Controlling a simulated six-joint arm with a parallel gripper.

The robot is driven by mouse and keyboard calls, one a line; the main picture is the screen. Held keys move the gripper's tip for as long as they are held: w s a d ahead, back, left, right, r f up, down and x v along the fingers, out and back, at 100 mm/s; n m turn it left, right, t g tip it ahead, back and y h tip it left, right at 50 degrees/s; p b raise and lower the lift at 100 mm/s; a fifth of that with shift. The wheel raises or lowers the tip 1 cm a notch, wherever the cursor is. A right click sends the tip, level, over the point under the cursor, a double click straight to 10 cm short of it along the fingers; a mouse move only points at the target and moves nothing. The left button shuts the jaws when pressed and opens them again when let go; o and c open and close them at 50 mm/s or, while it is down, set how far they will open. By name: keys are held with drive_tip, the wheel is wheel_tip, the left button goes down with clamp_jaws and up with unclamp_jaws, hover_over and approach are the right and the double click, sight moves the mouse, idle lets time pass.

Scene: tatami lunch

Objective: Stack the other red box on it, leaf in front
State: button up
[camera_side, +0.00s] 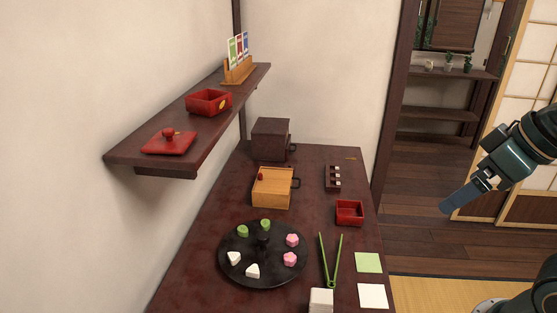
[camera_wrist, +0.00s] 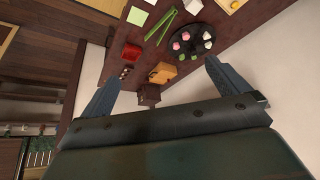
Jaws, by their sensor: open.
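One red box (camera_side: 208,102), open at the top, stands on the wall shelf; a small yellow leaf mark (camera_side: 222,107) shows on its side at the right. The other red box (camera_side: 349,212) stands on the table's right part, open at the top; no leaf shows on its visible sides. It also shows in the wrist view (camera_wrist: 131,52). My gripper (camera_side: 447,207) hangs in the air to the right of the table, away from both boxes. In the wrist view its two fingers (camera_wrist: 160,84) are wide apart with nothing held between them.
A red lid (camera_side: 169,142) with a knob lies on the shelf's near end; a card holder (camera_side: 238,70) stands at its far end. The table holds a black round tray (camera_side: 231,274) with sweets, green tongs (camera_side: 331,262), a wooden box (camera_side: 272,188) and a dark box (camera_side: 271,139).

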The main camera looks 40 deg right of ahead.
drive_tip(key=w+a+r+n+t+y, duration=0.15)
drive_tip(key=w+r, duration=0.25)
drive_tip(key=w, duration=0.7)
drive_tip(key=w+a+r+n+t, duration=0.1)
drive_tip(key=w+a+r+t, duration=0.15)
drive_tip(key=w, duration=0.85)
drive_tip(key=n+t+y, duration=0.2)
drive_tip(key=t+y, duration=0.1)
drive_tip(key=y, duration=0.1)
approach(222, 99)
drive_tip(key=shift+h+v, duration=0.25)
drive_tip(key=shift+v, duration=0.6)
drive_tip(key=shift+w+a+r, duration=0.1)
drive_tip(key=shift+a+r, duration=0.05)
drive_tip(key=shift+r, duration=0.05)
drive_tip(key=shift+x, duration=4.25)
drive_tip(key=shift+a+f, duration=0.1)
